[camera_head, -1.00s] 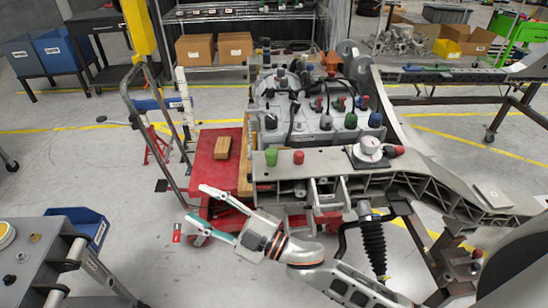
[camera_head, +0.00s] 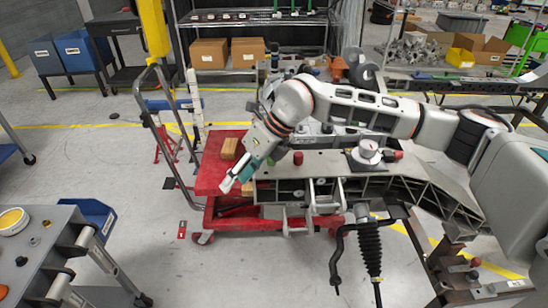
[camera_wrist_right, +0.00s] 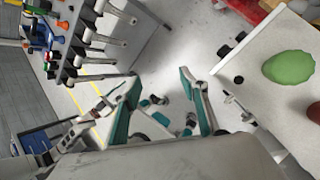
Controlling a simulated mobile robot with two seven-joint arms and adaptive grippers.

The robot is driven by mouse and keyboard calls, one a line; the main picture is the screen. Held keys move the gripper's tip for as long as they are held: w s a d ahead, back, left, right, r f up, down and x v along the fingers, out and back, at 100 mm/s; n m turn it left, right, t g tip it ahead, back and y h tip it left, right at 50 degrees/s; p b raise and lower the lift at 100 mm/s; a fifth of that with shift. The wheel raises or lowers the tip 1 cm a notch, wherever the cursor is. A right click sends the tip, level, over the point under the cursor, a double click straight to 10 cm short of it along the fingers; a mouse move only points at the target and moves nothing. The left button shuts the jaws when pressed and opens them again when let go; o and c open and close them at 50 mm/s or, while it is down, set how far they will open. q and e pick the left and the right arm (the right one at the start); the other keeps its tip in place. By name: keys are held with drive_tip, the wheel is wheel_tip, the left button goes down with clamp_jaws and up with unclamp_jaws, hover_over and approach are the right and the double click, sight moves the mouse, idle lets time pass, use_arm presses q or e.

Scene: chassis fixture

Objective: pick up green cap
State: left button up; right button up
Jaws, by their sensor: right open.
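The green cap (camera_wrist_right: 288,67) shows in the right wrist view, at the right on the pale flat top of the chassis beam (camera_wrist_right: 262,88). It lies outside my fingers, off to their right. In the head view my right wrist and gripper cover most or all of its place. My right gripper (camera_head: 236,181) hangs over the left end of the beam and the red cart, fingers pointing down and left. In the right wrist view its teal-padded fingers (camera_wrist_right: 158,80) are spread apart with nothing between them. My left gripper is not in view.
A red cap (camera_head: 298,158) stands on the beam (camera_head: 325,163), right of my gripper. A round gauge-like part (camera_head: 368,149) and another red cap sit farther right. A red cart (camera_head: 212,172) with a wooden block (camera_head: 229,148) is at the left.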

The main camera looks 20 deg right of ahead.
drive_tip(key=w+d+r+m+t+h, duration=0.1)
drive_tip(key=w+d+r+h, duration=0.15)
drive_tip(key=d, duration=0.35)
drive_tip(key=w+d+r+t+h, duration=0.1)
drive_tip(key=w+d+r+h, duration=0.2)
drive_tip(key=d, duration=0.4)
drive_tip(key=shift+y, duration=0.65)
drive_tip(key=x, duration=0.5)
drive_tip(key=w+x, duration=0.1)
drive_tip(key=x, duration=0.2)
drive_tip(key=shift+a+r, duration=0.1)
drive_tip(key=shift+r, duration=0.1)
drive_tip(key=c, duration=0.9)
